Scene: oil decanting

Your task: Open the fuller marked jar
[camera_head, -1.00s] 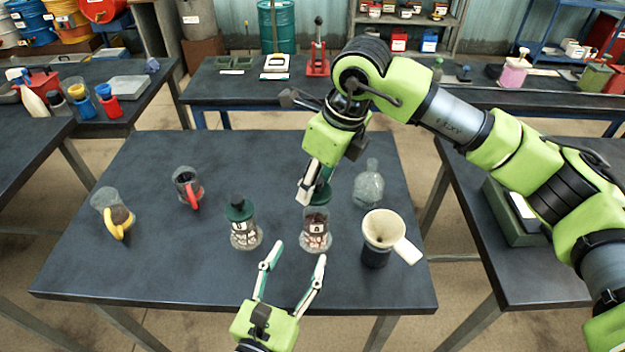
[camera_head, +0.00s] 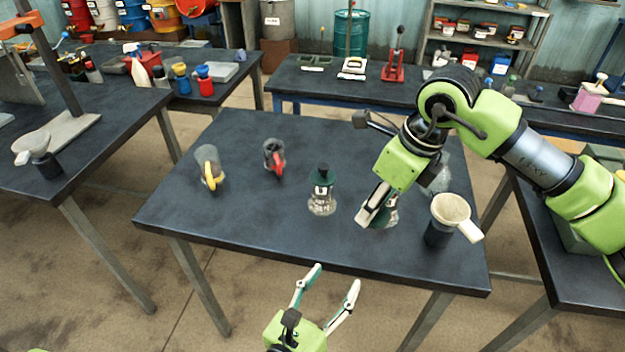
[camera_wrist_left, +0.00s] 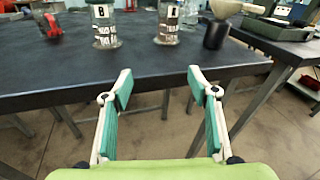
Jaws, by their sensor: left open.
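Two marked glass jars stand on the dark table. The left jar (camera_head: 321,205) has a dark green lid and a pale label; the wrist view shows it too (camera_wrist_left: 104,28). The right jar (camera_head: 388,213) is partly covered by my right gripper (camera_head: 368,220); its label shows in the wrist view (camera_wrist_left: 167,25). My right gripper's fingers are at this jar's upper left, and a green part shows beside them. Whether they hold its lid is hidden. My left gripper (camera_head: 337,277) is open and empty in front of the table's near edge, apart from both jars; it also shows in the wrist view (camera_wrist_left: 160,77).
A cream funnel (camera_head: 452,209) sits on a black holder at the right. A clear flask (camera_head: 437,178) is partly behind my right arm. Jugs with yellow (camera_head: 208,170) and red (camera_head: 274,158) handles stand at the left. The table's front left is clear.

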